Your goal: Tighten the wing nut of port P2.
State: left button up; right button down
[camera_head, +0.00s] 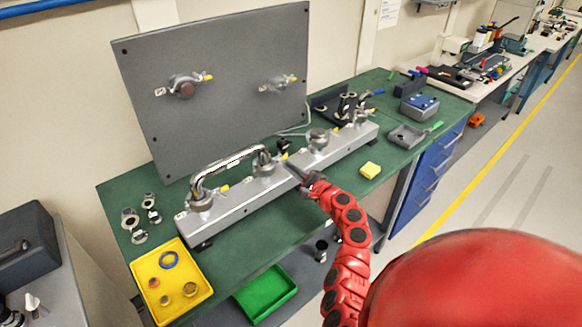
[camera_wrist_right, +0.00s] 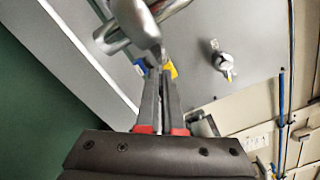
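A grey manifold bar (camera_head: 240,205) runs across the green table, with several clamped ports along it. My right gripper (camera_head: 294,168) reaches to just right of this port. In the wrist view its fingers (camera_wrist_right: 161,80) have a narrow gap, with a silver clamp part (camera_wrist_right: 138,22) and yellow piece (camera_wrist_right: 170,68) at the tips. Contact is unclear. My left gripper is not in view.
A grey upright panel (camera_head: 220,110) with two fittings stands behind the bar. A yellow tray (camera_head: 150,302) with rings and a green tray (camera_head: 265,293) are at the front left.

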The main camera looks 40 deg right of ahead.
jog(key=shift+d+f, duration=0.1)
jog(key=shift+f, duration=0.05)
jog(key=c, duration=1.3)
grip_release()
jog(key=shift+s, duration=0.1)
jog(key=s+b, duration=0.1)
jog(key=s, duration=0.4)
jog(key=s+d+b, duration=0.1)
jog(key=s+b, duration=0.1)
jog(key=s, duration=0.4)
jog(key=s+b, duration=0.1)
jog(key=s, duration=0.5)
jog(key=shift+s+d+b, duration=0.2)
jog(key=shift+b, duration=0.1)
